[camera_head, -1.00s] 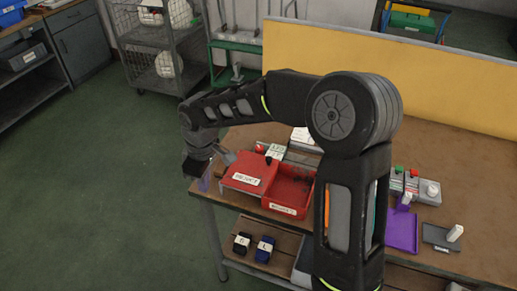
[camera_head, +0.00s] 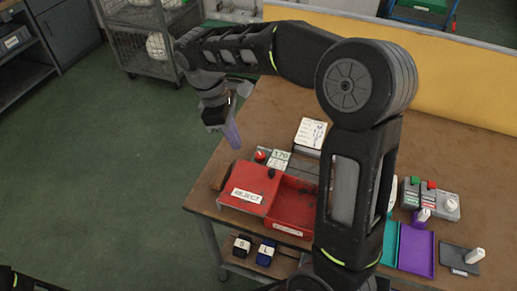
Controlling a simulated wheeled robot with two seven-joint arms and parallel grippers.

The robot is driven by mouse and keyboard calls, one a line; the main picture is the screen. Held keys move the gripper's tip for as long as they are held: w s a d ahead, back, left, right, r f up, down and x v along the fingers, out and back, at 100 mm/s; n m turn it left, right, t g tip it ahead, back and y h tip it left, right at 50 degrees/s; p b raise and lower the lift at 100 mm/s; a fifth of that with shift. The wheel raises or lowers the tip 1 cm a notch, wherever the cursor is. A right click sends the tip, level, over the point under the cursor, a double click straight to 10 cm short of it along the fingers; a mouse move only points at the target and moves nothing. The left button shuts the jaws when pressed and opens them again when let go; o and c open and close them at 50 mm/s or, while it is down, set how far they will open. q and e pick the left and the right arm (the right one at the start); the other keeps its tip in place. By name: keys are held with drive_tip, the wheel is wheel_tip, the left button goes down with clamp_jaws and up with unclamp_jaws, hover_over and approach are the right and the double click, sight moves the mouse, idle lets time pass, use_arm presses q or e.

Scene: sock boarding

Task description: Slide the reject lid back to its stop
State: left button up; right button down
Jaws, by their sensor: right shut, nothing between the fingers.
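The red reject lid (camera_head: 247,190) lies over the left part of the red reject bin (camera_head: 293,207). It carries a white REJECT label and has a dark knob near its back right corner. The bin's right part is uncovered, and its inside looks empty where it shows. My right gripper (camera_head: 233,136) is shut and empty. It hangs in the air up and left of the lid in the picture, apart from it, with bluish fingers pointing down. My right arm hides part of the bench right of the bin. My left gripper is out of view.
A brown block (camera_head: 221,177) sits at the lid's left side. Behind the bin are a red-buttoned box (camera_head: 262,156) and a white paper pad (camera_head: 311,132). Teal and purple trays (camera_head: 416,251) and button boxes lie to the right. A yellow panel (camera_head: 465,85) bounds the back.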

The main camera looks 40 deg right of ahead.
approach(265, 177)
drive_tip(key=f, duration=0.1)
drive_tip(key=w+a+f, duration=0.1)
drive_tip(key=f, duration=0.1)
drive_tip(key=w+a+f, duration=0.1)
drive_tip(key=f, duration=0.1)
drive_tip(key=shift+f+b, duration=0.1)
drive_tip(key=shift+b, duration=0.2)
drive_tip(key=shift+s+d+r+p, duration=0.2)
drive_tip(key=shift+s+d+p, duration=0.3)
drive_tip(key=shift+s+d, duration=0.65)
drive_tip(key=shift+d, duration=0.1)
drive_tip(key=shift+s+d+f, duration=0.1)
drive_tip(key=shift+d, duration=0.05)
drive_tip(key=shift+s+d, duration=0.1)
drive_tip(key=shift+s, duration=0.05)
